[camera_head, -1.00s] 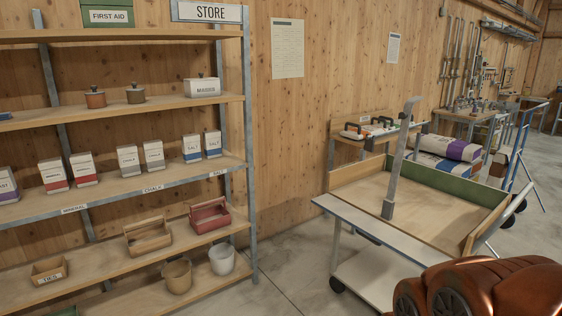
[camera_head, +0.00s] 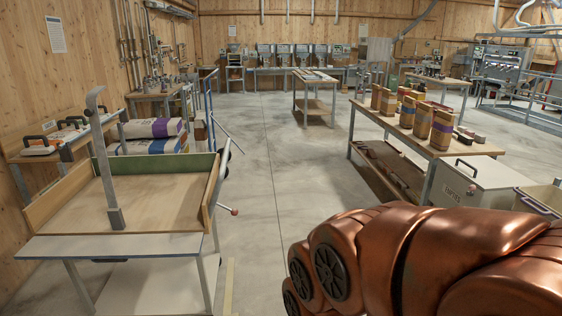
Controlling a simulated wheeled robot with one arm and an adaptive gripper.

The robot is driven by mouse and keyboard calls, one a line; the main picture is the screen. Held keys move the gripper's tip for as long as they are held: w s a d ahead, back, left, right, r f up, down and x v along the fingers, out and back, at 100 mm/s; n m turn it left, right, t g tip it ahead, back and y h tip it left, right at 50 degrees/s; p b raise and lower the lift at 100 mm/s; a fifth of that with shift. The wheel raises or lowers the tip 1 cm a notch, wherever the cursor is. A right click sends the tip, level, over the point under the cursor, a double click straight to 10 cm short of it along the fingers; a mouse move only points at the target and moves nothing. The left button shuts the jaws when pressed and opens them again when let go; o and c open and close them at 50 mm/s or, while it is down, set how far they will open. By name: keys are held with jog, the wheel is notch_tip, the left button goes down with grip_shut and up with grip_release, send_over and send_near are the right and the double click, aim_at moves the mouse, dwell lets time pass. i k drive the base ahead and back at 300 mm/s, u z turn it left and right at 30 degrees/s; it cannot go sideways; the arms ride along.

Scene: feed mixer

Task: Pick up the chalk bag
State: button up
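No bag that I can make out as chalk is in view now. Several upright paper bags (camera_head: 443,128), brown with red, yellow and purple parts, stand on the long wooden table (camera_head: 470,147) at the right. Their labels are too small to read. My copper-coloured arm fills the lower right of the view. My gripper is not in view, so I cannot see whether it is open or holds anything.
A cart (camera_head: 150,207) with a wooden tray and upright metal post stands at the left. Stacked sacks (camera_head: 150,129) lie behind it. A white bin (camera_head: 478,183) is at the right. The middle floor (camera_head: 262,165) is clear.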

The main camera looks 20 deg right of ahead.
aim_at(423, 118)
jog(key=z, duration=0.85)
jog(key=i, duration=4.1)
jog(key=z, duration=2.7)
jog(key=k, duration=0.45)
jog(key=u, duration=0.7)
